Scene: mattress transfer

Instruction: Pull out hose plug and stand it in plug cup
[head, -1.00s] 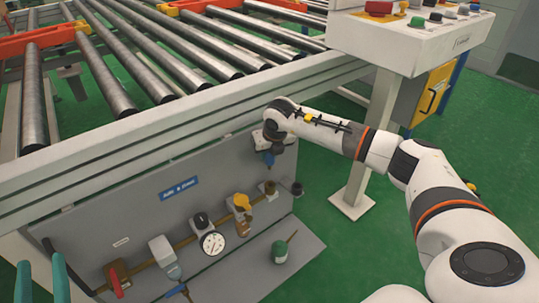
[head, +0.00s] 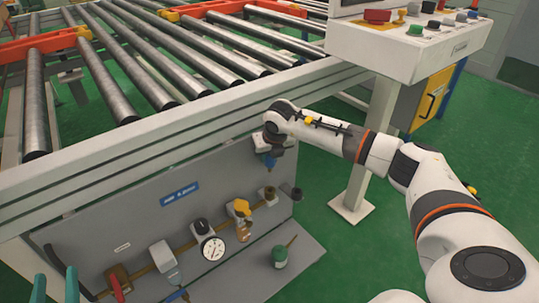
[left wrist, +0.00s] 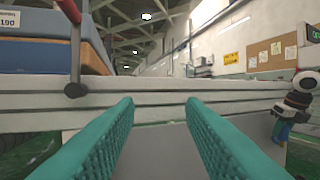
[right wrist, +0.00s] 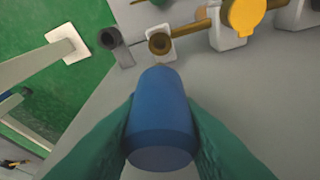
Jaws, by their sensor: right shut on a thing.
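The blue hose plug (right wrist: 162,115) is shut between the teal fingers of my right gripper (right wrist: 162,140) in the right wrist view. In the head view the blue plug (head: 265,161) shows below my right wrist, in front of the grey panel. The brass socket (right wrist: 160,44) is just beyond the plug, its round mouth visible and empty. The dark open cup (right wrist: 108,39), likely the plug cup, is left of that socket; in the head view it (head: 296,193) sits at the panel's right end. My left gripper (left wrist: 160,115) is open and empty, facing the white conveyor side rail.
Along the panel's brass pipe are a yellow valve (head: 240,209), a round gauge (head: 213,248) and a red-handled valve (head: 116,285). A green can with a brush (head: 279,257) stands on the lower shelf. A control-box post (head: 372,150) stands to the right.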

